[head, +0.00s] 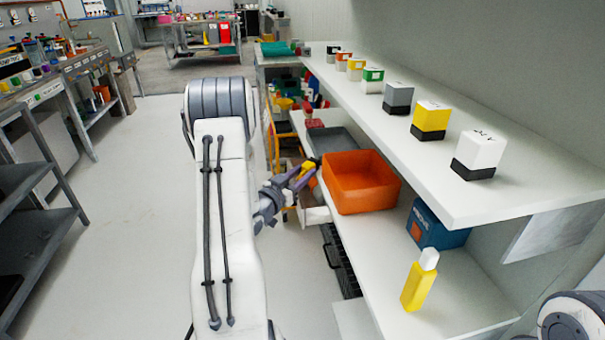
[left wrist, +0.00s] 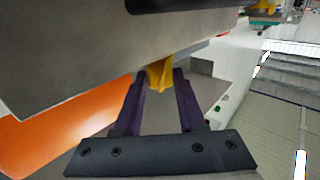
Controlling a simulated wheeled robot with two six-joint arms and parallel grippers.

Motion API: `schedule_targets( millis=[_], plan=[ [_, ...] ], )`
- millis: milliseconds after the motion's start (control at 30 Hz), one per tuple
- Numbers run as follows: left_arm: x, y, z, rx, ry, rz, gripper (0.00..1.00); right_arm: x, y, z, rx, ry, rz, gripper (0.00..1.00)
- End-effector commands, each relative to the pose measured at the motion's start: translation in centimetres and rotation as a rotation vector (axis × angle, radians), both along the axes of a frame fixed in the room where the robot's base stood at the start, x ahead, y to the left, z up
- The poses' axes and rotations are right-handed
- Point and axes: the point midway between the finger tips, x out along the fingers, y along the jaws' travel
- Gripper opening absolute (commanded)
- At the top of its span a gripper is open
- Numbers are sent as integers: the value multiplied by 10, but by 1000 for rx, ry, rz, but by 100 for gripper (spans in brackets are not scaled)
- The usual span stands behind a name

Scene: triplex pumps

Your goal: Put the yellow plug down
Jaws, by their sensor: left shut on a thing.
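My left gripper (head: 303,174) is shut on the yellow plug (head: 307,167), just left of the orange bin. In the left wrist view the yellow plug (left wrist: 160,74) shows between the two dark purple fingertips of the left gripper (left wrist: 158,82). Its upper part is hidden behind a grey surface close to the camera. I cannot tell whether the plug touches anything below it. My right gripper is not in view.
The orange bin (head: 358,200) stands on the lower shelf (head: 450,285), with a grey tray (head: 338,142) behind it. A yellow bottle (head: 418,286) and a blue box (head: 428,228) stand nearer. The upper shelf (head: 440,165) overhangs and carries several coloured blocks.

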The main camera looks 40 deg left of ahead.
Motion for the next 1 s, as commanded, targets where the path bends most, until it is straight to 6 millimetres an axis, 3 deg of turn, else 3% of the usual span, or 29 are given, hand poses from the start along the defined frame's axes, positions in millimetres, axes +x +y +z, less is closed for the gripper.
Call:
schedule_targets(
  millis=[67,100,133,167,467,667,1000],
  plan=[
    [0,0,-3,1,-1,0,0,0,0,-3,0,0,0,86],
    [0,0,-2,0,0,0,54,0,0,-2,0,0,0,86],
    [0,0,-2,0,0,0,66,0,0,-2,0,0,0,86],
    [0,0,-2,0,0,0,69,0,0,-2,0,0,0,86],
    [0,0,0,0,0,0,69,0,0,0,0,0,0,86],
    [-3,0,15,-1,1,2,69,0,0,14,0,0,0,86],
    [-81,-4,10,-1,1,7,69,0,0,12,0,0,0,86]
  ],
)
